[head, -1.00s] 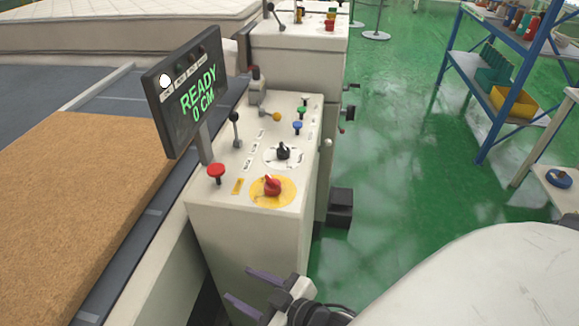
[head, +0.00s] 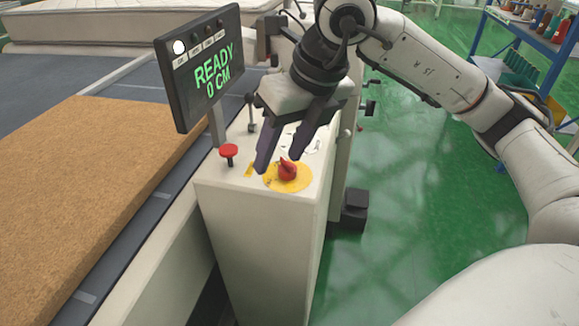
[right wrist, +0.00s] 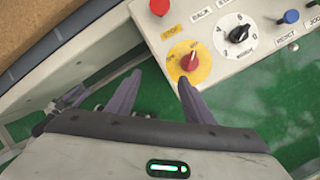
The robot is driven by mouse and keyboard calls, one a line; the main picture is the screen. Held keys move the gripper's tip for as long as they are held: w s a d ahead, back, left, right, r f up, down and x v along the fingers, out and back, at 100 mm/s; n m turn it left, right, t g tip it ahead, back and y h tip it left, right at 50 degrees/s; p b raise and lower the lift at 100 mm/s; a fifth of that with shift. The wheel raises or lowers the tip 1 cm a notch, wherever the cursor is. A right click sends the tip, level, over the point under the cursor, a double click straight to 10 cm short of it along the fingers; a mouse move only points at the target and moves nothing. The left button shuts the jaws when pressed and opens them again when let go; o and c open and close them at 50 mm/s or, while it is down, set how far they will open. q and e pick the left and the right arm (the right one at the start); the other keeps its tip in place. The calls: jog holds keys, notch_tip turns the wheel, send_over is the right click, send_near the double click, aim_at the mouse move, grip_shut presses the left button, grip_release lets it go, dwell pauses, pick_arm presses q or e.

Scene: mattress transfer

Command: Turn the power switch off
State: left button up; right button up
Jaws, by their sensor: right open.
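The power switch (head: 288,169) is a red rotary knob on a yellow round plate at the near end of the white control console (head: 255,205). In the right wrist view the knob (right wrist: 190,61) sits on its yellow plate, just beyond the right fingertip. My right gripper (head: 279,165) is open and empty, its dark fingers pointing down above the console beside the red knob. Whether a finger touches the knob cannot be told. The gripper and forearm hide much of the console's other controls in the head view. My left gripper is out of view.
A brown mattress (head: 95,190) lies left. Green floor (head: 420,220) is open at right.

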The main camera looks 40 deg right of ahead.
jog(key=m+h, duration=0.1)
jog(key=h, duration=0.1)
send_near(289, 163)
jog(key=s, duration=0.1)
jog(key=shift+t, duration=0.5)
jog(key=x, duration=0.9)
jog(key=shift+w+f, duration=0.15)
jog(key=shift+f, duration=0.2)
jog(key=c, duration=1)
